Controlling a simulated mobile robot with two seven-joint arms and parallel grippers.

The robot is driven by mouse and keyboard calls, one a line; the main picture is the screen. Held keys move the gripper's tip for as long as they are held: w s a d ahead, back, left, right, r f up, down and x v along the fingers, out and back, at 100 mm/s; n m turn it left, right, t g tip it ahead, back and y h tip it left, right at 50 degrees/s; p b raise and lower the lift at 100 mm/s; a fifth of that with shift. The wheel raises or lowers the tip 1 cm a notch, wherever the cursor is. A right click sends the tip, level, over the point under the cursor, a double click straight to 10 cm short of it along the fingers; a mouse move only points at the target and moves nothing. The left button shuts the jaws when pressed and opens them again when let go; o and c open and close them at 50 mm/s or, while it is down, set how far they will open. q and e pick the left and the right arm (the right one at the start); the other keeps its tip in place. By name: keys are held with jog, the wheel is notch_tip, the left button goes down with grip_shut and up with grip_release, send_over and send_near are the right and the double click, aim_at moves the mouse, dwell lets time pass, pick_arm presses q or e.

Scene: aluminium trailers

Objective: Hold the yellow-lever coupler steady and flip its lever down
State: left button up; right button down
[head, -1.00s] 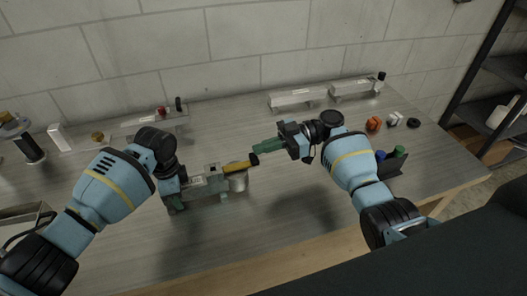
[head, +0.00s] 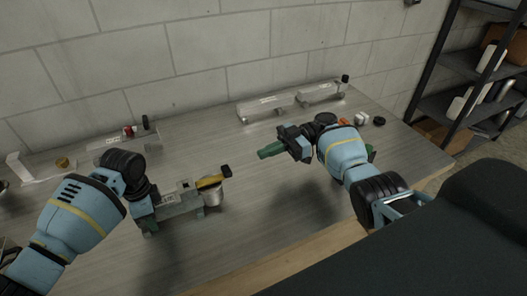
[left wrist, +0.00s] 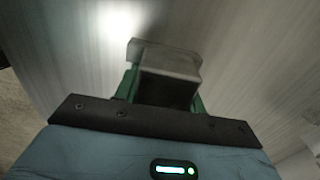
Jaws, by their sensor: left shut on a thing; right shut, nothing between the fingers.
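The yellow-lever coupler (head: 181,207) is a grey metal body with a round cup at its right end, at left-centre in the head view. Its yellow lever (head: 210,182) points right and slants upward, with a black tip. My left gripper (head: 148,224) is shut on the coupler's left end. In the left wrist view the metal body (left wrist: 168,75) sits between the green fingers, partly hidden by the gripper housing. My right gripper (head: 262,154) is shut and empty, right of and apart from the lever's black tip. The coupler's underside is hidden.
A coupler with a red part (head: 128,132) lies at the back left, beside a brass knob (head: 62,162). Two long metal couplers (head: 262,106) (head: 320,93) lie near the wall. Small orange (head: 345,121) and black (head: 379,121) parts lie at the right. The table's front centre is clear.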

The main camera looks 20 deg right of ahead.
pick_arm(q)
jog(key=o, duration=1.2)
jog(key=shift+r, duration=0.15)
notch_tip(320, 180, up, 12)
jog(key=shift+f, duration=0.1)
